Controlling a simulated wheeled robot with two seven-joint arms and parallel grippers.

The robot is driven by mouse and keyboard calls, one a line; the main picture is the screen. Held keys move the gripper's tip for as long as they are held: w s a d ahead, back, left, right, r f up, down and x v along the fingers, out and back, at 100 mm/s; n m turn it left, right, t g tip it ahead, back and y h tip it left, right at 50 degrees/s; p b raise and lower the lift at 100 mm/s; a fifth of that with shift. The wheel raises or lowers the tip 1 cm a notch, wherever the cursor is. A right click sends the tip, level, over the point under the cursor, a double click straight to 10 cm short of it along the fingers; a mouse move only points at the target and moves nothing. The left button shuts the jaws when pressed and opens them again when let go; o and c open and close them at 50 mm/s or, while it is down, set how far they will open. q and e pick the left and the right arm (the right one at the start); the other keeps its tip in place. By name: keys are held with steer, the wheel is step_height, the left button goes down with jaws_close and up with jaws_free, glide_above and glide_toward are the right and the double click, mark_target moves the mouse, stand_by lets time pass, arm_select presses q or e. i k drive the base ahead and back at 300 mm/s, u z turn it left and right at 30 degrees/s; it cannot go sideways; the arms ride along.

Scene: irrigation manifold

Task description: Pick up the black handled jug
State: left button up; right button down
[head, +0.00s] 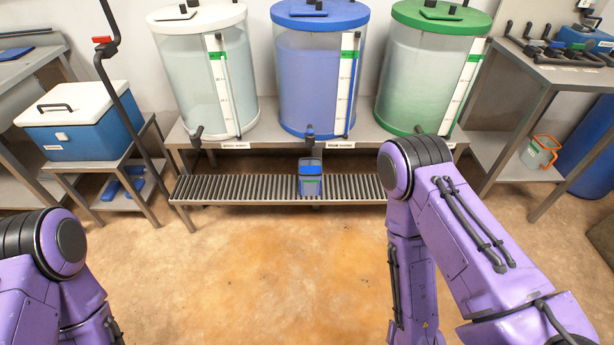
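No jug with a clearly black handle can be made out. A pale jug with an orange handle (536,155) stands on the lower shelf at the right. My purple arms show at the lower left and lower right. Both grippers are out of view, so their state is not shown.
White, blue (318,80) and green-lidded (425,75) tanks stand on a bench behind the slatted rack (235,188). A blue cooler (85,130) stands on a side stand at left. A metal table (555,72) is at right. The floor in front is clear.

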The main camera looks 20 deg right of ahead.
mark_target(310, 170)
steer(key=z, duration=0.15)
steer(key=i, duration=0.8)
steer(key=z, duration=0.8)
steer(key=i, duration=0.8)
steer(key=z, duration=0.65)
